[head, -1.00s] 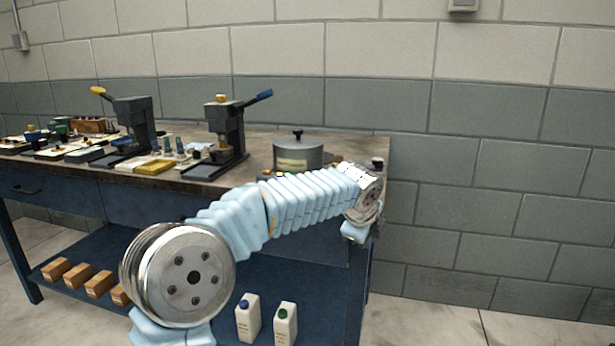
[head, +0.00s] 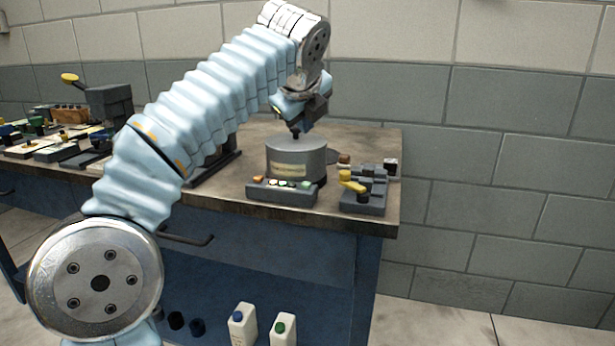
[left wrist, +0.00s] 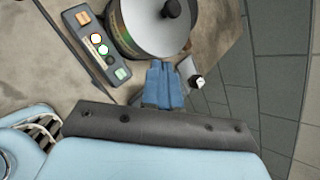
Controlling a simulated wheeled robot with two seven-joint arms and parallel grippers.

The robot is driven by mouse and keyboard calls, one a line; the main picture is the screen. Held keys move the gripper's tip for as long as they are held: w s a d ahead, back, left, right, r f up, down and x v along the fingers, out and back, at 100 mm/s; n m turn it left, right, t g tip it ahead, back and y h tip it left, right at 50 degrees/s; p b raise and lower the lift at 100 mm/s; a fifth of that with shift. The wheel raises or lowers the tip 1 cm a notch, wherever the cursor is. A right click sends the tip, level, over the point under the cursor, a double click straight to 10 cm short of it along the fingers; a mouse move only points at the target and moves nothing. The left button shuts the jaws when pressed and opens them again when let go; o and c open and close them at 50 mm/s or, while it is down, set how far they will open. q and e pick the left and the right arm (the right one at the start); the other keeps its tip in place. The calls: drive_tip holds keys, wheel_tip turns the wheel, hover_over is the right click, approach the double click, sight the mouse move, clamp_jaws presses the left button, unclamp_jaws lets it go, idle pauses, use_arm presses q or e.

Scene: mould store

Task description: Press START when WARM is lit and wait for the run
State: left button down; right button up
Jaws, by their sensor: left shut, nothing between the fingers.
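A dark control panel (head: 283,191) lies on the bench in front of a grey lidded pot (head: 296,162). It has an orange button at its left end and a green button (head: 304,186) at its right end. Small pale lamps sit between them. In the left wrist view the panel (left wrist: 108,62) shows two bright white lamps, one ringed orange, one green; labels are unreadable. My left gripper (head: 302,113) is shut and empty, above the pot in the head view. Its blue fingers (left wrist: 163,85) appear right of the green button (left wrist: 122,73), apart from it. My right gripper is not in view.
A yellow-handled dark device (head: 362,190) stands right of the panel, near the bench's right end. Presses and trays fill the bench's left side. Two white bottles (head: 242,325) stand below. A block wall is behind.

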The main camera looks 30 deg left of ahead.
use_arm(q)
hover_over(306, 185)
wheel_tip(306, 185, down, 5)
drive_tip(key=shift+s+a+r+b, duration=0.1)
drive_tip(key=shift+a+r+b, duration=0.05)
drive_tip(key=shift+b, duration=0.3)
wheel_tip(306, 185, down, 2)
drive_tip(key=b, duration=0.2)
drive_tip(key=shift+b, duration=0.4)
drive_tip(key=shift+f+b, duration=0.55)
drive_tip(key=shift+f, duration=0.5)
drive_tip(key=shift+f, duration=0.1)
idle(0.6)
drive_tip(key=shift+f, duration=0.3)
